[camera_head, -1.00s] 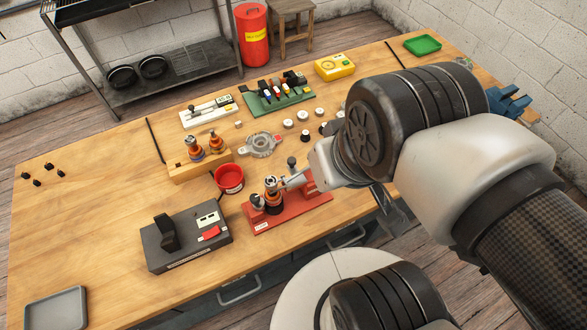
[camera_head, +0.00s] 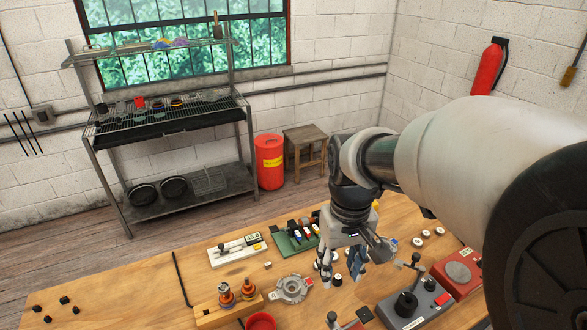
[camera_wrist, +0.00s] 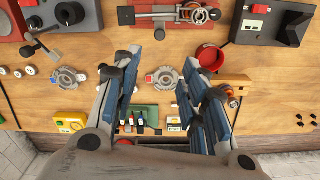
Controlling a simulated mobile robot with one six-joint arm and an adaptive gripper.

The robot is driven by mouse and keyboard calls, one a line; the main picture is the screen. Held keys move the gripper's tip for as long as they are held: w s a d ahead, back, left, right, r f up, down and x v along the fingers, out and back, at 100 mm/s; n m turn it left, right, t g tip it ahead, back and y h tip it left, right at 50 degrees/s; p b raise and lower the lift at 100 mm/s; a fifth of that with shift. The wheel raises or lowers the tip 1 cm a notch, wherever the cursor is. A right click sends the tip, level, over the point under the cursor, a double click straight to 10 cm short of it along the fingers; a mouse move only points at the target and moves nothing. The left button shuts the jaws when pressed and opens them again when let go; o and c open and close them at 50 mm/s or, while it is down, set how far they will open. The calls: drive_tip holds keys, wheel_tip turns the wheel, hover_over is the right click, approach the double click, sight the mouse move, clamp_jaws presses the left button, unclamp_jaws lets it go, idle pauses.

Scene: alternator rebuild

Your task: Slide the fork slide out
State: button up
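A red fixture (camera_wrist: 138,20) stands at the top of the wrist view, with metal parts and a slim grey bar along it. I cannot clearly single out the fork slide there. In the head view the fixture is mostly cut off at the bottom edge. My gripper (camera_head: 341,270) hangs over the middle of the bench, beyond the red fixture. In the wrist view my gripper (camera_wrist: 160,70) has its blue-padded fingers spread wide with nothing between them. A grey alternator housing (camera_wrist: 163,82) lies on the bench below the gap; it also shows in the head view (camera_head: 291,289).
A red bowl (camera_wrist: 211,55) is close by one finger in the picture. A grey box with a black knob and lever (camera_head: 418,310) and a red box (camera_head: 458,272) stand at the right. A green rack (camera_head: 297,238) and a white gauge board (camera_head: 238,250) lie toward the back edge.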

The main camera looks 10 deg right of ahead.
sight(333, 315)
wheel_tip(333, 315, down, 17)
drive_tip(key=b, duration=0.5)
drive_tip(key=shift+s, duration=0.1)
drive_tip(key=shift+c, duration=0.3)
clamp_jaws()
drive_tip(key=shift+d, duration=0.1)
